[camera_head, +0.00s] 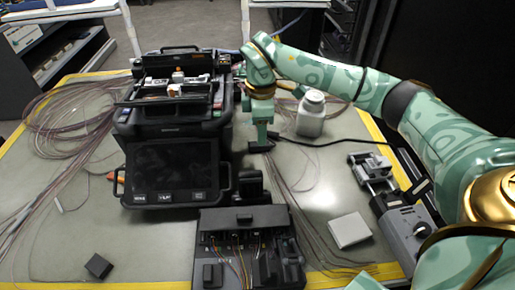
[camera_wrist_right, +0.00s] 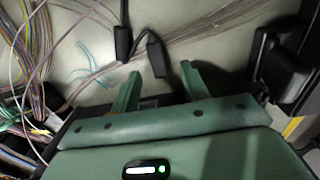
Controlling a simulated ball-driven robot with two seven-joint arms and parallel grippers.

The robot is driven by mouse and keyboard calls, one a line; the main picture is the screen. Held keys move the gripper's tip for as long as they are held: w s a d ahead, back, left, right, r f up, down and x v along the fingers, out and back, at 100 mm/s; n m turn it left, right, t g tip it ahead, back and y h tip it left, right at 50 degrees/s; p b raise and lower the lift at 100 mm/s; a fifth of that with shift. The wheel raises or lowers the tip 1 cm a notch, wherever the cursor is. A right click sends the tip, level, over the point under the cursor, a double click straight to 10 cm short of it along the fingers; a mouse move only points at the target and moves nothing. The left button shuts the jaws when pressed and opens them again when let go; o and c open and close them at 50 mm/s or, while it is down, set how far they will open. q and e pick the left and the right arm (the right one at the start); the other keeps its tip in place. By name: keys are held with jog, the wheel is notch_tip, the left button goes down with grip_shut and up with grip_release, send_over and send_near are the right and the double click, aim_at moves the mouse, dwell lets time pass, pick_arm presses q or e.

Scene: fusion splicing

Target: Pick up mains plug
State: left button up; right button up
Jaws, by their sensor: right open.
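A black plug-like piece (camera_wrist_right: 156,57), probably the mains plug, shows in the right wrist view just beyond and between my right fingertips, apart from both. A thin black lead runs from its upper end towards a second black piece (camera_wrist_right: 122,42). My right gripper (camera_wrist_right: 158,77) is open with nothing between its fingers. In the head view my right gripper (camera_head: 262,147) points down close to the table, right of the splicer. A black cable (camera_head: 325,143) runs right from beside it. The plug itself cannot be clearly made out there. My left gripper is not in view.
The black fusion splicer (camera_head: 170,125) stands just left of my gripper. A white bottle (camera_head: 311,118) stands close on the right. A dark fibre tray (camera_head: 243,222) is in front. A grey device (camera_head: 405,228) and pale box (camera_head: 350,230) lie right. Loose fibre coils (camera_head: 72,120) spread left.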

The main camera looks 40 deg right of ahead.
jog(key=f+b, duration=0.2)
jog(key=f, duration=0.1)
jog(key=f+b, duration=0.1)
jog(key=f, duration=0.1)
jog(key=shift+w+d+f, duration=0.15)
jog(key=shift+w, duration=0.1)
jog(key=shift+f, duration=0.1)
jog(key=shift+r, duration=0.25)
jog(key=shift+c, duration=0.3)
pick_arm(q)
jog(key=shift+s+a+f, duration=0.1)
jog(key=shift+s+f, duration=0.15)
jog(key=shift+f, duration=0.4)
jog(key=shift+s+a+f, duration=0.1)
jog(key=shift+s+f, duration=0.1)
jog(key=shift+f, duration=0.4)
pick_arm(e)
grip_shut()
jog(key=shift+r, duration=0.1)
